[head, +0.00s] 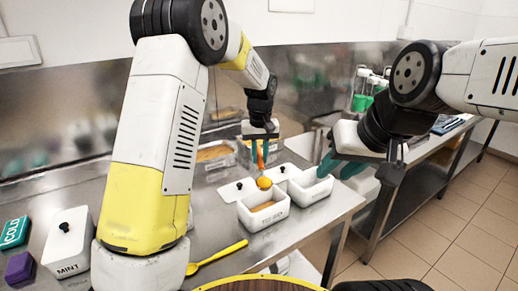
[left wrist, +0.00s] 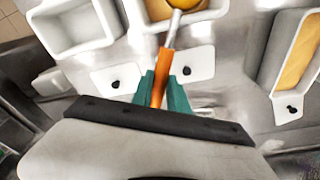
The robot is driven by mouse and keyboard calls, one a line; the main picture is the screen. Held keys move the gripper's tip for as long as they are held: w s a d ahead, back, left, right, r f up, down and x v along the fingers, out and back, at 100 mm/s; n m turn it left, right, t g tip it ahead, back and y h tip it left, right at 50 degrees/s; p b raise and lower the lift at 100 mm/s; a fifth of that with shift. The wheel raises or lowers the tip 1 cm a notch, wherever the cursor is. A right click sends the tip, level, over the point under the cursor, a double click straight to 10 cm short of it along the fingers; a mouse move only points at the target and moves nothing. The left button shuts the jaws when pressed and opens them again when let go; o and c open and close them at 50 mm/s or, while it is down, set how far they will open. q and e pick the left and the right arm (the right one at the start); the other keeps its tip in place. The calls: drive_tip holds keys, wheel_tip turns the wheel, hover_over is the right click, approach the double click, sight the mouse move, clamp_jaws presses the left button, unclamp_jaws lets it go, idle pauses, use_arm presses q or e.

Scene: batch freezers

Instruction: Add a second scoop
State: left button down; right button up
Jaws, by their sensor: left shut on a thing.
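My left gripper (head: 262,146) is shut on the orange handle of a scoop (left wrist: 163,76), which points down between its teal fingers. The scoop's round end, yellow-orange, hangs over a white tub (head: 252,221) with orange-yellow contents. In the left wrist view the round end (left wrist: 181,4) is at the top edge, over the same tub; whether it touches the contents is unclear. My right gripper (head: 340,168) is beside the tubs at the right, its teal fingers apart and nothing visible between them. A second white tub (head: 313,194) looks empty.
Lids with black knobs lie behind the tubs, one a white lid (head: 235,190). More orange contents show in a pan (head: 213,154) further back. A yellow spoon (head: 217,258), a white MINT tub (head: 66,245), a teal COLD block (head: 13,232) and a purple block (head: 20,268) are at the left.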

use_arm(q)
drive_tip(key=shift+f, duration=0.5)
drive_tip(key=shift+a+h, duration=0.55)
drive_tip(key=shift+h, duration=0.25)
drive_tip(key=a+f+t+h, duration=0.1)
drive_tip(key=h, duration=0.3)
drive_tip(key=f+t+h, duration=0.1)
drive_tip(key=h, duration=0.4)
drive_tip(key=a+f+n+h, duration=0.1)
drive_tip(key=h, duration=0.4)
drive_tip(key=shift+s+a+t, duration=0.25)
drive_tip(key=shift+a+t, duration=0.1)
drive_tip(key=shift+t, duration=0.05)
